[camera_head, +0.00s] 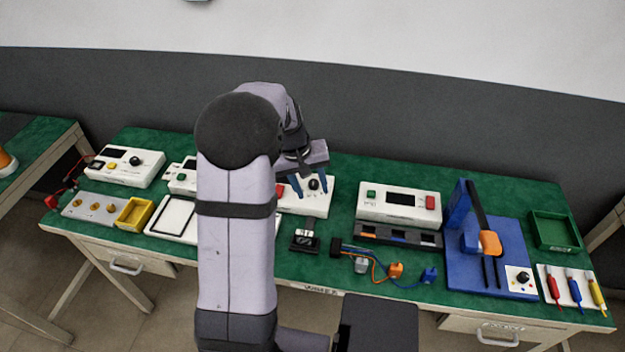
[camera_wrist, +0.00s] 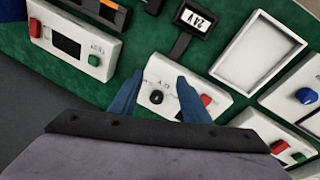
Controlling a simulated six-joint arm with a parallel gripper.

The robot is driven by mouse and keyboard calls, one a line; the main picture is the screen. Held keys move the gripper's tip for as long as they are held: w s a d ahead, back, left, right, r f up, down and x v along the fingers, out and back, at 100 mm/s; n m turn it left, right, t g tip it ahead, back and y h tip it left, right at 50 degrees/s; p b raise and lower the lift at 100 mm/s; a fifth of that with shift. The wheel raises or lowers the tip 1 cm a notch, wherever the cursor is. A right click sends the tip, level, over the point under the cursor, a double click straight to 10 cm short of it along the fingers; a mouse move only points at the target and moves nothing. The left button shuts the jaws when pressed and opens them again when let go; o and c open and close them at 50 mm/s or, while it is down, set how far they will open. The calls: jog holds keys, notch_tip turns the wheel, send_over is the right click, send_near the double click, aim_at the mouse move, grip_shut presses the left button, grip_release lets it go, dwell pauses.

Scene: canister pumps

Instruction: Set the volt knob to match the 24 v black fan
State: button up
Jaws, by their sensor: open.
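A white box (camera_head: 300,203) with a black knob (camera_head: 314,184) and a red button (camera_head: 280,189) stands at the middle of the bench. My gripper (camera_head: 310,188) is open above it, one finger on each side of the knob in the picture. In the wrist view the knob (camera_wrist: 156,97) shows between the blue fingers, nearer the left one, and looks apart from both. The knob's setting is too small to read. A black part (camera_head: 305,241), possibly the fan, lies in front of the box; its white label (camera_wrist: 196,19) appears to read 24 V upside down.
A white box with a display (camera_head: 404,201) stands to the right, behind a black tray (camera_head: 398,236). A blue stand (camera_head: 490,258) and a green bin (camera_head: 555,231) are farther right. Another knob box (camera_head: 125,165) and a yellow bin (camera_head: 134,214) are left. My arm hides part of the bench.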

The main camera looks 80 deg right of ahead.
aim_at(313, 182)
jog(key=d+m, duration=0.1)
jog(key=m, duration=0.1)
jog(key=w+d+m+h, duration=0.1)
jog(key=d+m, duration=0.1)
jog(key=w+d+r+m+h, duration=0.1)
jog(key=d+m, duration=0.1)
jog(key=shift+m+t, duration=0.3)
jog(key=shift+t, duration=0.1)
jog(key=shift+p+x, duration=0.85)
jog(key=shift+x, duration=2.8)
jog(key=c, duration=1)
